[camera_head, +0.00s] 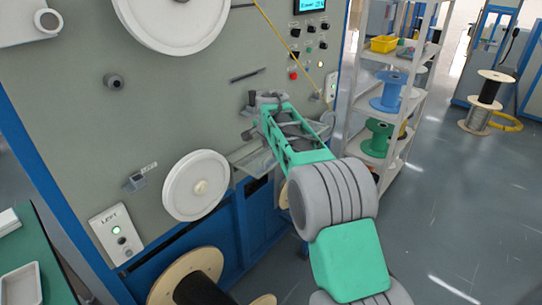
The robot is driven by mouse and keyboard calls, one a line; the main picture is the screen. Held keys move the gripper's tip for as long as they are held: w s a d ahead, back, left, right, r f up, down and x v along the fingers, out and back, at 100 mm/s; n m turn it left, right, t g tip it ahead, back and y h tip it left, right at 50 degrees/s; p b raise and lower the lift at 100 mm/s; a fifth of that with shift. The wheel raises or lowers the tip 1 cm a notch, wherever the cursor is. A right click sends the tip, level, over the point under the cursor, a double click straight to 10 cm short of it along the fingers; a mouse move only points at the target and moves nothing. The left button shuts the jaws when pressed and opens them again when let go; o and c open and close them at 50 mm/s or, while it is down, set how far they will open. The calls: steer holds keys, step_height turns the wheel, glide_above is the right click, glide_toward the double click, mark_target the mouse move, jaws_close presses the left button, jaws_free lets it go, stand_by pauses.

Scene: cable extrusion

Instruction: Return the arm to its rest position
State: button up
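My green and grey arm reaches up from the bottom right toward the grey machine panel (120,130). My gripper (266,98) is at the arm's far end, in front of the panel and just above a small metal tray or bracket (250,158). The fingers are small and partly merged with grey parts behind them, so I cannot tell whether they are open or shut, or whether they touch anything.
A white wheel (196,186) sits left of my arm on the panel. A cable spool (185,275) stands below. A shelf (402,105) with a blue spool (390,92) and a green spool (378,138) is right of my arm. Open floor (460,200) lies further right.

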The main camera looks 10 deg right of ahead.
steer(key=shift+s+r, duration=0.15)
steer(key=shift+r, duration=0.1)
steer(key=s+r+n+g, duration=0.1)
steer(key=s+r+n, duration=0.15)
steer(key=s, duration=0.85)
steer(key=s+r+n, duration=0.1)
steer(key=s+n, duration=0.3)
steer(key=s, duration=0.6)
steer(key=s+f+n, duration=0.2)
steer(key=s+f, duration=0.2)
steer(key=s, duration=0.5)
steer(key=s+f+n+g+y, duration=0.1)
steer(key=s+f+n, duration=0.2)
steer(key=s, duration=0.7)
steer(key=shift+s+a+f, duration=0.15)
steer(key=shift+a+f, duration=0.15)
steer(key=shift+f, duration=0.2)
